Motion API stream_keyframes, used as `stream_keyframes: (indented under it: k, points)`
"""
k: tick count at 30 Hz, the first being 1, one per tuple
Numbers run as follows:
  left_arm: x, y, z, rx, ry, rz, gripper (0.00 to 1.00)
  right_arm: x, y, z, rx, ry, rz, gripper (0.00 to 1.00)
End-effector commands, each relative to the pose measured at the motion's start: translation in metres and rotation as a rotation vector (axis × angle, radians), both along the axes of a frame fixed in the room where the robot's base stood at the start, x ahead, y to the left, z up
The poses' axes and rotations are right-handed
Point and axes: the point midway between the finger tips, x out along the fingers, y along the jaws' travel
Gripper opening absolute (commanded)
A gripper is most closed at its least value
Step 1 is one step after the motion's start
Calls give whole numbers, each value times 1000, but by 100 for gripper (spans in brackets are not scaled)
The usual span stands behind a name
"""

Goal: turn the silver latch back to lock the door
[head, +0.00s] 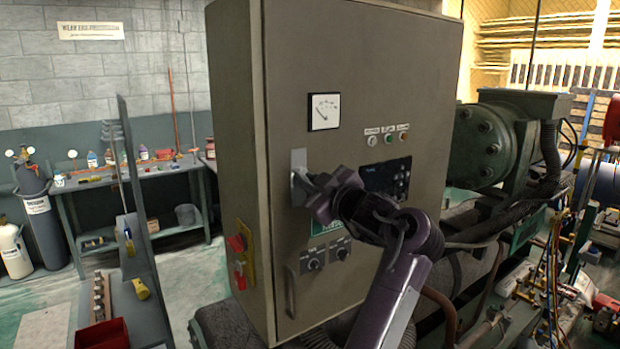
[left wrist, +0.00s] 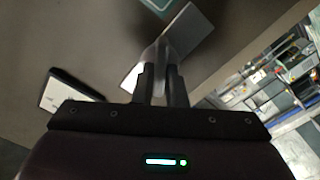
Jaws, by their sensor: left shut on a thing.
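The silver latch (head: 298,172) sits on the left side of the grey cabinet door (head: 370,60), below the dial gauge. The door looks closed against the cabinet. My left gripper (head: 312,186) is at the latch, and its arm covers part of the door. In the left wrist view, the two fingers of my left gripper (left wrist: 161,88) are shut on the latch's raised handle. The latch (left wrist: 184,38) shows there as a bright plate with a handle standing out at a slant. The fingers hide the handle's near end. My right gripper is not in view.
The door carries a dial gauge (head: 324,111), a dark display panel (head: 388,179) and a lower door handle (head: 290,292). A red and yellow switch (head: 241,255) is on the cabinet's left side. A workbench (head: 130,178) stands behind left; pipes and machinery crowd the right.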

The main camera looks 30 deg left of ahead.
Motion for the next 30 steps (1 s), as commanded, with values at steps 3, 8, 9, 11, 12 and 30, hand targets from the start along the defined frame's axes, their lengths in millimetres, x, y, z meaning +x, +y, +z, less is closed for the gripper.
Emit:
stream_keyframes:
  k: [3,8,9,11,12,30]
  points:
    - [0,-1,-6,5,56,1,0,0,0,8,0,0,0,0]
    - [0,-1,-6,28,111,0,0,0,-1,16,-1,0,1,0]
    - [0,-1,-6,32,122,0,0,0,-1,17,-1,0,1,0]
    - [0,-1,-7,47,157,0,0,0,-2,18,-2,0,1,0]
    - [0,-1,-7,59,187,0,0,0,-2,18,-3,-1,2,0]
    - [0,-1,-8,184,484,-2,0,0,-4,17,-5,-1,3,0]
